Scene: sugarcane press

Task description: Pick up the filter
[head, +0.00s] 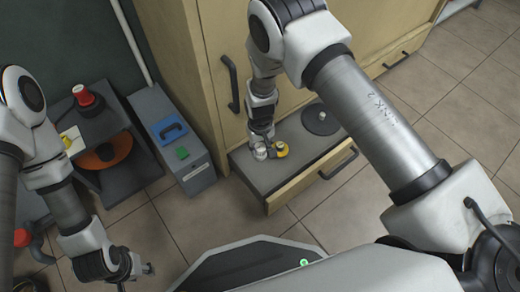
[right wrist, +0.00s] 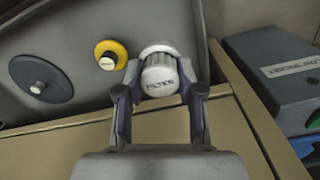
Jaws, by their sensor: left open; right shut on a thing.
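The filter (right wrist: 160,80) is a white knobbed piece with lettering on its face. In the head view the filter (head: 260,153) is at the grey inside of the pulled-out drawer (head: 290,196), left of a yellow round part. My right gripper (right wrist: 160,92) is shut on the filter, one finger on each side of it. In the head view my right gripper (head: 262,138) reaches down from above. I cannot tell whether the filter touches the drawer floor. My left gripper (head: 138,272) is open and away from the drawer, at the lower left.
A grey box (head: 182,145) with a blue handle and green button stands left of the wooden cabinet (head: 200,50). Tiled floor is clear at right.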

